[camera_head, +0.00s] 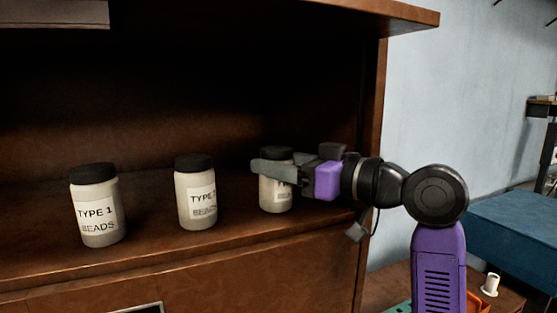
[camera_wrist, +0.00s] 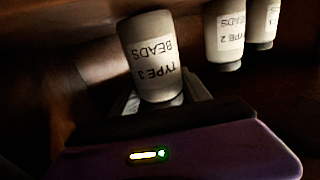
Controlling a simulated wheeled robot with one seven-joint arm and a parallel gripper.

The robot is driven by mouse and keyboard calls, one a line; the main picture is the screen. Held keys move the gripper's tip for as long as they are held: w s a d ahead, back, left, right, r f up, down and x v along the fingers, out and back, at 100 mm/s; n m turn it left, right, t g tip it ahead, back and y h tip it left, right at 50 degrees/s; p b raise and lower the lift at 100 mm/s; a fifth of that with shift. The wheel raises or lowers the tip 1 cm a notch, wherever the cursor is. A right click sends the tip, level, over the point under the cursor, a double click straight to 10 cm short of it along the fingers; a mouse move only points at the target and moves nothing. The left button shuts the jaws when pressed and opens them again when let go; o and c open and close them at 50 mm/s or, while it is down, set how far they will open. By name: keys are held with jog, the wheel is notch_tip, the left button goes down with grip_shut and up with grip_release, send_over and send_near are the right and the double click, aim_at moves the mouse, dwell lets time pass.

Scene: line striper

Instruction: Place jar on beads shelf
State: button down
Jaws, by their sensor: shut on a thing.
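A white jar with a black lid, labelled TYPE 3 BEADS (camera_wrist: 148,52), is in my gripper (camera_head: 270,168). In the head view this jar (camera_head: 275,197) is at the right end of a row on the brown wooden shelf (camera_head: 150,258). My gripper reaches in from the right and is shut on the jar near its top, hiding part of its label. The jar looks upright, with its base at about shelf level; I cannot tell if it touches. The wrist view shows it upside down between the fingers.
Jars labelled TYPE 1 BEADS (camera_head: 97,207) and TYPE 2 (camera_head: 196,193) stand to the left, with gaps between. The cabinet's side panel (camera_head: 371,110) is close on the right. A board (camera_head: 400,10) overhangs above. A blue box (camera_head: 515,235) and a white spool (camera_head: 490,284) are lower right.

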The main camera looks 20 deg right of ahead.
jog(key=shift+f, duration=0.2)
jog(key=c, duration=0.5)
grip_release()
jog(key=shift+r, duration=0.25)
jog(key=shift+s+d+f, duration=0.1)
jog(key=shift+s+d, duration=0.1)
jog(key=b+v, duration=0.3)
jog(key=v, duration=0.8)
jog(key=shift+s+b, duration=0.2)
jog(key=shift+b, duration=0.1)
jog(key=shift+d, duration=0.15)
